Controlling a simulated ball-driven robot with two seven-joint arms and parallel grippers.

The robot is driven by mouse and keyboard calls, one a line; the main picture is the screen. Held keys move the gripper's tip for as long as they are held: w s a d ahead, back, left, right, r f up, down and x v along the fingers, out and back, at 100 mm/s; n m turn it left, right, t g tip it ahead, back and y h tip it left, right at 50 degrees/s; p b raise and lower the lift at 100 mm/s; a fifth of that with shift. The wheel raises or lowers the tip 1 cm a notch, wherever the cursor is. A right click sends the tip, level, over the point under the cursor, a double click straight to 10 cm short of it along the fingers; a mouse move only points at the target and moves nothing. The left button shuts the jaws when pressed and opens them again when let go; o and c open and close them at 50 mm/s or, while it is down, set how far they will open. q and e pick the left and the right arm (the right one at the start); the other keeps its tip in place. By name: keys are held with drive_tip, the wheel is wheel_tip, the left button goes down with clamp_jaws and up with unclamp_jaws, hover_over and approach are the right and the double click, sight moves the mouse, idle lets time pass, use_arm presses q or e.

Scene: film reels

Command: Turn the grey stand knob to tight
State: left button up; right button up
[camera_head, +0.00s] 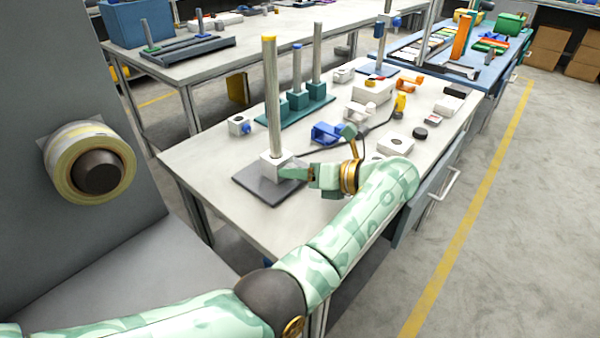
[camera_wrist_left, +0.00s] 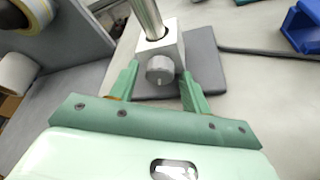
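The grey stand is a pale metal post (camera_head: 272,95) with a yellow top, rising from a light block (camera_head: 276,165) on a dark flat base (camera_head: 262,188). In the left wrist view, the round grey knob (camera_wrist_left: 160,70) sits on the near face of the block (camera_wrist_left: 168,45); a small mark shows at its lower edge. My left gripper (camera_head: 294,173) reaches the block from the right. In the left wrist view its green fingers (camera_wrist_left: 159,76) stand on either side of the knob, open, with gaps visible beside it. My right gripper is in neither view.
A teal rack with several posts (camera_head: 297,103) stands behind the stand. Blue (camera_head: 325,133), orange and white parts lie to the right on the table (camera_head: 215,155). A grey panel with a yellowish roll (camera_head: 65,160) is at the left. Bare tabletop lies left of the base.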

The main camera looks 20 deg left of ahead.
use_arm(q)
drive_tip(key=shift+s+f, duration=0.1)
drive_tip(key=shift+f, duration=0.05)
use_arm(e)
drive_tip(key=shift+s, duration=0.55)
